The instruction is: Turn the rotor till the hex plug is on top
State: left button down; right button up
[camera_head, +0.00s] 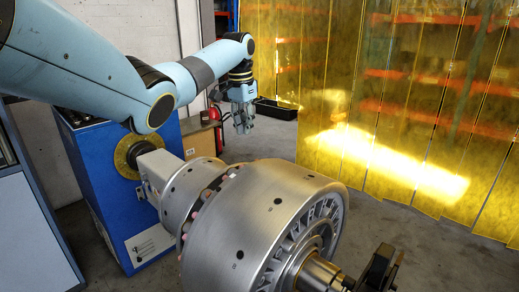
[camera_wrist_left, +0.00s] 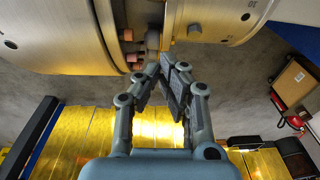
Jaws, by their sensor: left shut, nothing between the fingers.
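The grey metal rotor (camera_head: 262,222) lies with its shaft running from the blue machine at the left to the lower right in the head view. Small pinkish plugs (camera_head: 197,206) sit in a ring around its narrower part. I cannot tell for sure which is the hex plug. My left gripper (camera_head: 243,128) is shut and empty beyond the rotor; its fingertips (camera_wrist_left: 168,68) appear just below the plug ring.
The blue drive housing (camera_head: 95,175) stands left of the rotor. A translucent yellow strip curtain (camera_head: 400,110) hangs behind at the right. A cardboard box (camera_head: 200,137) and a black tray (camera_head: 277,109) are farther back.

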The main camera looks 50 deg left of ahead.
pick_arm(q)
jog(key=f, duration=0.2)
jog(key=w+f, duration=0.1)
jog(key=f, duration=0.2)
jog(key=d+f, duration=0.1)
jog(key=f, duration=0.1)
jog(key=shift+w+f+b, duration=0.25)
jog(key=shift+w+b, duration=0.1)
jog(key=shift+w, duration=0.05)
jog(key=shift+f, duration=0.7)
jog(key=s+p, duration=0.2)
jog(key=shift+s+f, duration=0.2)
jog(key=shift+s, duration=0.15)
jog(key=shift+s+f+p, duration=0.25)
jog(key=shift+s+p, duration=0.1)
jog(key=shift+s, duration=0.15)
jog(key=shift+f, duration=0.1)
pick_arm(e)
jog(key=shift+s+r, duration=0.75)
jog(key=shift+r, duration=0.25)
jog(key=shift+r, duration=0.1)
